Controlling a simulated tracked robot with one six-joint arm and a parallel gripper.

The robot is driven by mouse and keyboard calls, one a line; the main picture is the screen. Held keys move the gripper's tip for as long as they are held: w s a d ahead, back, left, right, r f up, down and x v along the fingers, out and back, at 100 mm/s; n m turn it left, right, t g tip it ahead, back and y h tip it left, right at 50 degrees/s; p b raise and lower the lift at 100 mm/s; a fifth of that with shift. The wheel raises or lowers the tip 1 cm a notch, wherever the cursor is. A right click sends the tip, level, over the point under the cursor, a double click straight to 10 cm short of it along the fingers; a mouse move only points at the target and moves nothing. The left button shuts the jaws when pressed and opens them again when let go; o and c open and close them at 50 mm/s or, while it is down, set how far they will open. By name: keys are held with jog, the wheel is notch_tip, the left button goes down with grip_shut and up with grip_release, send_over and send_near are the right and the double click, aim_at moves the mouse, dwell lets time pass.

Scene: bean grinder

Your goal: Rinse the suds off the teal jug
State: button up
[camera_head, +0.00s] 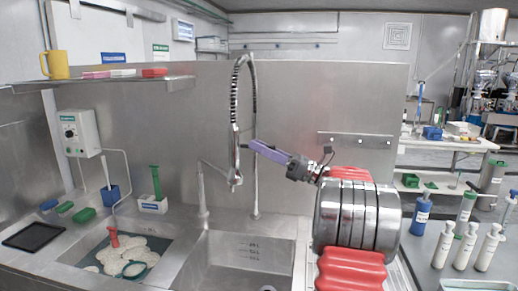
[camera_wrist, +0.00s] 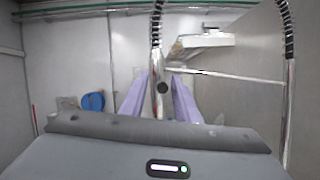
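The left basin (camera_head: 72,254) holds pale suds. A metal tap with a coiled hose and spray head (camera_head: 235,178) rises behind the basins. My gripper (camera_head: 253,145), with purple fingers, is level with the tap, just right of the hose and above the spray head. In the wrist view, the fingers of my gripper (camera_wrist: 160,85) stand apart, with the metal tap (camera_wrist: 157,62) seen between their tips. I see no clear grip on it.
The right basin (camera_head: 235,262) looks empty. A shelf (camera_head: 110,82) with a yellow mug (camera_head: 55,65) hangs at left. Brushes in holders (camera_head: 152,205) and a black tray (camera_head: 34,236) stand by the left basin. Several bottles (camera_head: 465,243) stand at right.

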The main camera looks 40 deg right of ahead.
jog(key=shift+w+a, duration=0.1)
jog(key=shift+w, duration=0.05)
jog(key=shift+c, duration=0.2)
grip_shut()
dwell(0.5)
